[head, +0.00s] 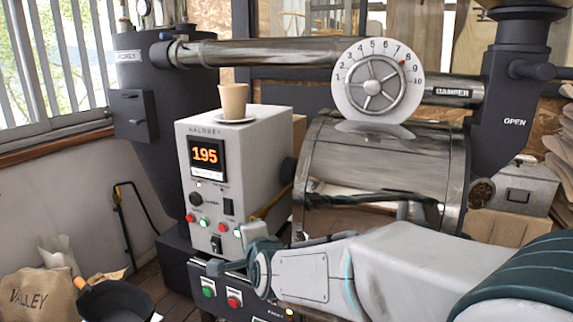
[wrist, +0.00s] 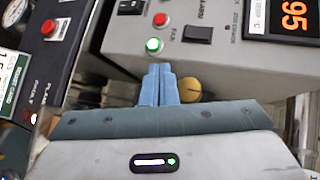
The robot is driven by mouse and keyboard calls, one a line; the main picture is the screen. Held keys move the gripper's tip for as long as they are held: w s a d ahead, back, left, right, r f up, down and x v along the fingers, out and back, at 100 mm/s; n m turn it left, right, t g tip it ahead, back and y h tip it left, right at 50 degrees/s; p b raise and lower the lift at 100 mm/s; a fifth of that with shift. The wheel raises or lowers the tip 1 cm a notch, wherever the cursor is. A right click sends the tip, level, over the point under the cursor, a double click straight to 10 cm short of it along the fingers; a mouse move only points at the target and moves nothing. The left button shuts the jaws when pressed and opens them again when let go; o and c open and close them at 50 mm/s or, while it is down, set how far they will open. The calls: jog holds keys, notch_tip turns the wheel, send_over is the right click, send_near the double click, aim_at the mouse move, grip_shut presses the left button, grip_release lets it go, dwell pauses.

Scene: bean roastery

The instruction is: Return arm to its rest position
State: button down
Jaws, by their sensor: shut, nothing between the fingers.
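My gripper (head: 217,267) is low in front of the roaster's control box, its fingers pointing left in the head view. In the wrist view its two blue fingers (wrist: 157,72) are pressed together with nothing between them. My arm reaches in from the right, across the front of the roaster drum. The grey control box (head: 240,180) shows 195 on its display. Its lower face, with green and red lights and a black switch (wrist: 198,34), lies just beyond the fingertips in the wrist view. I cannot tell whether they touch.
A lower black panel (head: 222,288) has green and red buttons. A tan cup (head: 233,101) stands on a saucer on the control box. The steel drum (head: 385,175) is behind my arm, below the damper wheel (head: 372,86). A VALLEY sack (head: 32,298) and a black pan (head: 115,301) are lower left.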

jog(key=s+d+f+n+g+h+p, duration=0.1)
jog(key=s+d+n+g, duration=0.4)
jog(key=s+d, duration=0.6)
jog(key=s+d+f+n+g+h+p, duration=0.2)
jog(key=s+d+n, duration=0.5)
jog(key=s+d, duration=0.4)
jog(key=d+f+g+h, duration=0.1)
jog(key=d+g+h, duration=0.1)
jog(key=d+g, duration=0.1)
jog(key=shift+s+f+n+h, duration=0.3)
jog(key=shift+s+f, duration=0.05)
jog(key=shift+s, duration=0.05)
